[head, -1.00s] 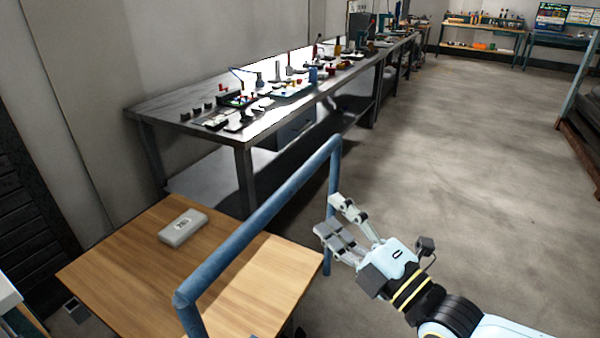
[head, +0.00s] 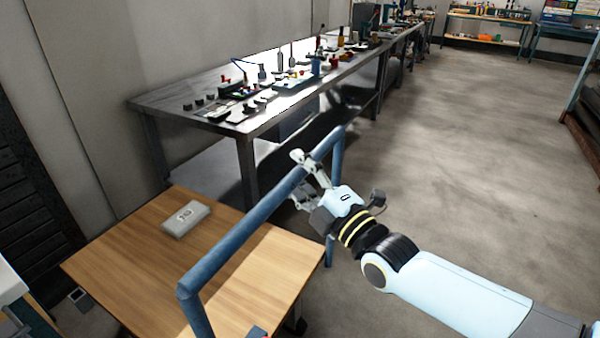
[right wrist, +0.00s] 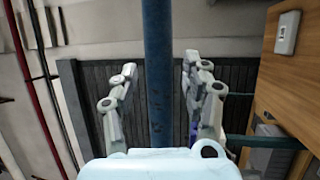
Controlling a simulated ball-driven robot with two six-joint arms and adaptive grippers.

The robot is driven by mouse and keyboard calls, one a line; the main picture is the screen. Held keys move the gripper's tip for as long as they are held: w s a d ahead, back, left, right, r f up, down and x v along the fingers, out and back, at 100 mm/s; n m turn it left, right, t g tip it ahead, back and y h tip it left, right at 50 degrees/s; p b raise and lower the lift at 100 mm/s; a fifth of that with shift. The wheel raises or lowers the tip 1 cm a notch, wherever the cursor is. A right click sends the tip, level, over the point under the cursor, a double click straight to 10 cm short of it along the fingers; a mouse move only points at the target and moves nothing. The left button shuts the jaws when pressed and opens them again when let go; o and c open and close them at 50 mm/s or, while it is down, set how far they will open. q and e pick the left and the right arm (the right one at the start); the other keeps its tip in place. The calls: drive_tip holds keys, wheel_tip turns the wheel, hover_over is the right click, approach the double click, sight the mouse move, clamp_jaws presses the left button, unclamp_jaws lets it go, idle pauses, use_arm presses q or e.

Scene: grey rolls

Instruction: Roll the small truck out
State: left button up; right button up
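The small truck is a flat cart with a light wood deck (head: 150,250) and a blue tubular push handle (head: 232,240) standing over its right side. My right gripper (head: 302,178) is at the upper far part of the handle. In the right wrist view the blue bar (right wrist: 158,100) runs between the two spread fingers, with a gap on each side. The right gripper is open around the bar. My left gripper is not in view.
A grey box (head: 186,218) lies on the deck. A long metal workbench (head: 205,128) with many small items stands behind the cart, along the wall. Open concrete floor (head: 470,170) lies to the right. A dark slatted panel (head: 30,215) stands at the left.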

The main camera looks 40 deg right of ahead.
clamp_jaws()
drive_tip(key=shift+w+a+r, duration=0.15)
drive_tip(key=shift+w, duration=0.3)
drive_tip(key=shift+w+a+f, duration=0.1)
drive_tip(key=shift+w+a, duration=0.1)
drive_tip(key=shift+w, duration=0.3)
drive_tip(key=shift+w+a+f, duration=0.1)
drive_tip(key=shift+w+a, duration=0.1)
drive_tip(key=shift+w, duration=0.25)
drive_tip(key=shift+c, duration=1.7)
unclamp_jaws()
drive_tip(key=shift+s, duration=0.1)
drive_tip(key=o, duration=0.4)
drive_tip(key=shift+s, duration=0.1)
